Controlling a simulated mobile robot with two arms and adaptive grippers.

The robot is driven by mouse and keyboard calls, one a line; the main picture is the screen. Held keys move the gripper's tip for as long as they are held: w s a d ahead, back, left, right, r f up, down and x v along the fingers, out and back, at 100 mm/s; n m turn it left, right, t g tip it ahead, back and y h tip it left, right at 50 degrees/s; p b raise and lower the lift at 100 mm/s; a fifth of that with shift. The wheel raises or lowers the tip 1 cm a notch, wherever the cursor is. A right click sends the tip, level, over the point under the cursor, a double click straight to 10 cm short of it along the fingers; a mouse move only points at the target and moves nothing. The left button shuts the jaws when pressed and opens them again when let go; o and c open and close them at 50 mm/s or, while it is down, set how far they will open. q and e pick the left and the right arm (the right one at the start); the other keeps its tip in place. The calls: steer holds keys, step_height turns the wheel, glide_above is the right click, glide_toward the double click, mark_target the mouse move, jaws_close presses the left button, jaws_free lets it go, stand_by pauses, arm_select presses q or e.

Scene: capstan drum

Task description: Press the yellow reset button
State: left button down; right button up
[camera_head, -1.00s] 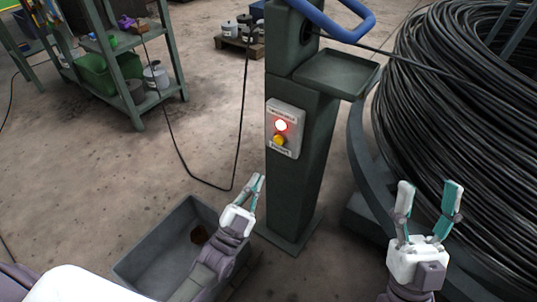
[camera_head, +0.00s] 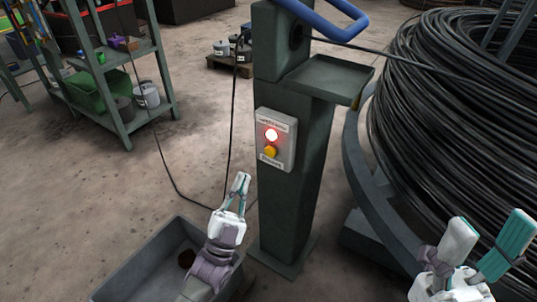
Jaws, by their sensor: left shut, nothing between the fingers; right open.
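The yellow reset button (camera_head: 270,152) is on a light grey control box (camera_head: 289,141) fixed to the dark green post (camera_head: 305,200). My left gripper (camera_head: 240,180) is shut and empty, pointing up, below and to the left of the box in the picture, apart from the button. My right gripper (camera_head: 489,238) is open and empty at the lower right, in front of the cable coil and well away from the post.
A grey open bin (camera_head: 135,272) with a small brown thing inside stands below my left gripper. A large black cable coil (camera_head: 450,110) fills the right. A blue handle (camera_head: 325,25) and a tray (camera_head: 328,75) top the post. A green shelf (camera_head: 115,95) stands at the left.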

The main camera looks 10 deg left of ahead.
mark_target(270, 152)
arm_select(q)
steer(key=w+d+b, duration=0.2)
steer(key=w, duration=0.4)
steer(key=shift+w+d, duration=0.2)
steer(key=shift+w, duration=0.1)
stand_by(1.1)
steer(key=shift+w, duration=0.15)
steer(key=shift+w+d, duration=0.15)
steer(key=shift+w, duration=0.05)
